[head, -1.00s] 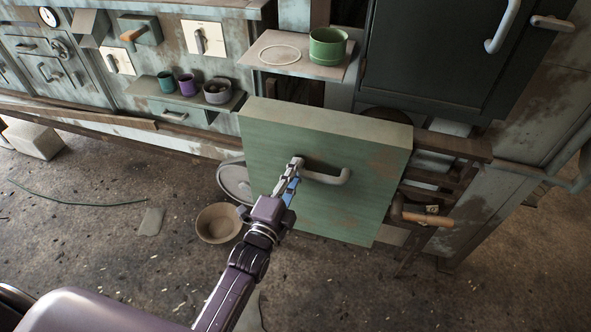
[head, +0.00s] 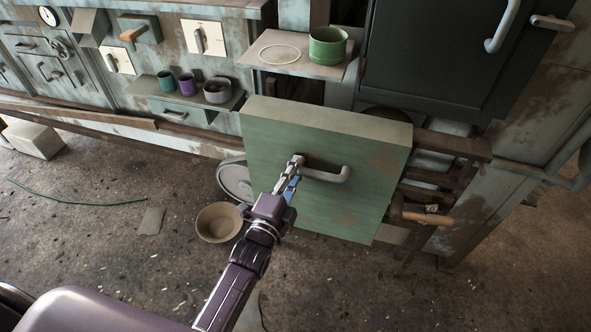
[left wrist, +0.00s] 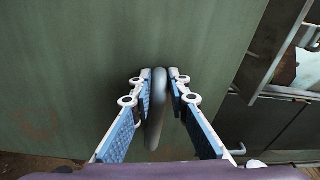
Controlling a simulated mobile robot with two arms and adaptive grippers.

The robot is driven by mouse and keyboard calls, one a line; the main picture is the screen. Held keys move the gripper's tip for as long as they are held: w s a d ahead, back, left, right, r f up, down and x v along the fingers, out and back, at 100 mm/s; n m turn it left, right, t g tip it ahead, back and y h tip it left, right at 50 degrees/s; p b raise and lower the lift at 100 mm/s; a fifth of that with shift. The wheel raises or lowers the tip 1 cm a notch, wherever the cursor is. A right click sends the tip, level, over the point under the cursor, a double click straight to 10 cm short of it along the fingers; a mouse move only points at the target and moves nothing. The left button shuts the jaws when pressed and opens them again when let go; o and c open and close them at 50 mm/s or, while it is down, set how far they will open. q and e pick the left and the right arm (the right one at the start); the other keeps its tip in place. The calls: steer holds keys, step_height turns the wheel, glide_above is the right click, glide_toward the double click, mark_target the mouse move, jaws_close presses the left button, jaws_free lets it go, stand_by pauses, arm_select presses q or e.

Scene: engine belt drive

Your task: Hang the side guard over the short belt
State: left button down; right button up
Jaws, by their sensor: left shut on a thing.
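The side guard (head: 270,150) is a large green box-like cover with worn patches and a grey bar handle (head: 335,176) on its front face. It stands upright in the middle of the head view, in front of the machine. My left gripper (head: 293,170) is shut on the left end of that handle. In the left wrist view the handle (left wrist: 155,110) lies between the two blue-padded fingers, with the green face (left wrist: 60,70) behind it. The short belt is not visible; the guard may hide it. My right gripper is not in view.
A shelf (head: 300,68) with a green pot (head: 328,45) and a pale ring (head: 279,54) is above the guard. A brown bowl (head: 219,222) and a grey round lid (head: 235,180) are left of it. A wooden-handled part (head: 428,218) is at right. Open floor lies in front.

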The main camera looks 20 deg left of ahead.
arm_select(q)
steer(key=shift+w+r+b, duration=0.25)
steer(key=shift+w, duration=0.75)
steer(key=shift+w+r+b, duration=0.2)
steer(key=shift+w, duration=0.8)
steer(key=shift+f+b, duration=0.9)
steer(key=shift+f, duration=0.35)
stand_by(0.3)
steer(key=shift+d, duration=0.1)
steer(key=c, duration=1.8)
jaws_free()
steer(key=shift+s, duration=0.1)
steer(key=shift+o, duration=0.2)
steer(key=s+a+p, duration=0.1)
steer(key=s+p, duration=0.1)
steer(key=s, duration=2)
steer(key=shift+a+f, duration=0.4)
steer(key=shift+f, duration=0.05)
